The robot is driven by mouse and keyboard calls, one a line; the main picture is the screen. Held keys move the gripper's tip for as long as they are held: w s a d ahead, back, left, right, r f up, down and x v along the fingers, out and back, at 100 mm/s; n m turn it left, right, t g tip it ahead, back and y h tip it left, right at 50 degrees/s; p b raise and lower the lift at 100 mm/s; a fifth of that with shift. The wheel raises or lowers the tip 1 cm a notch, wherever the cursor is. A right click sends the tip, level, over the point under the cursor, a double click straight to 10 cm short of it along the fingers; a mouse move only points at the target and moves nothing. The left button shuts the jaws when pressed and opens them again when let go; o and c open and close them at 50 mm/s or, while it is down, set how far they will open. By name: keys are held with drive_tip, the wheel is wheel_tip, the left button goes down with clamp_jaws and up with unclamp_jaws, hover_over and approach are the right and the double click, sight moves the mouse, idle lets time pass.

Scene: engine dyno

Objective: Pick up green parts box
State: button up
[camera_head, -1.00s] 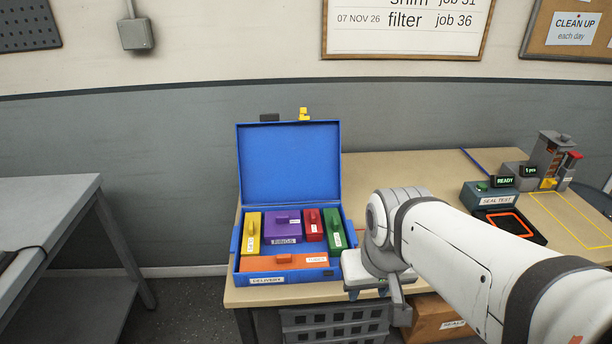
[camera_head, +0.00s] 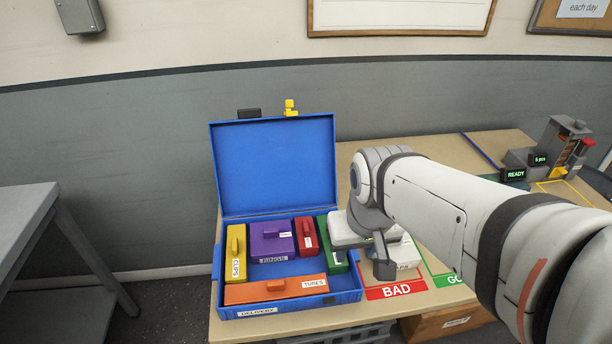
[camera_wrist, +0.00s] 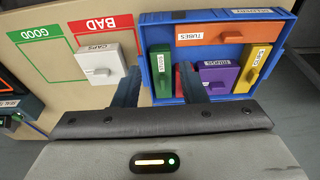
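The green parts box (camera_head: 337,254) stands at the right end of the open blue delivery case (camera_head: 342,297), beside the red box. In the head view my gripper and wrist hide part of it. In the wrist view the green box (camera_wrist: 161,76) lies between the two dark fingers of my gripper (camera_wrist: 158,74). The fingers are apart, one on each side, with a visible gap to the box on the left. The right finger covers much of the red box. I cannot tell how far above the green box the fingertips are.
The case also holds yellow (camera_head: 236,252), purple (camera_head: 272,240), red (camera_head: 306,238) and orange (camera_head: 275,289) boxes. Its raised lid (camera_head: 273,165) stands behind. A white box (camera_wrist: 97,65) sits on the red BAD area, close to the left finger. A green GOOD area (camera_wrist: 42,45) lies beyond.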

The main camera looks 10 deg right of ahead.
drive_tip(key=w+f, duration=0.2)
drive_tip(key=w, duration=0.3)
drive_tip(key=w+f+g, duration=0.1)
drive_tip(key=w+f, duration=0.1)
drive_tip(key=w, duration=0.4)
drive_tip(key=w+f+g+p, duration=0.1)
drive_tip(key=w+f, duration=0.2)
drive_tip(key=w, duration=0.3)
drive_tip(key=shift+w, duration=0.1)
drive_tip(key=f, duration=0.8)
drive_tip(key=shift+d, duration=0.2)
drive_tip(key=shift+r, duration=0.1)
clamp_jaws()
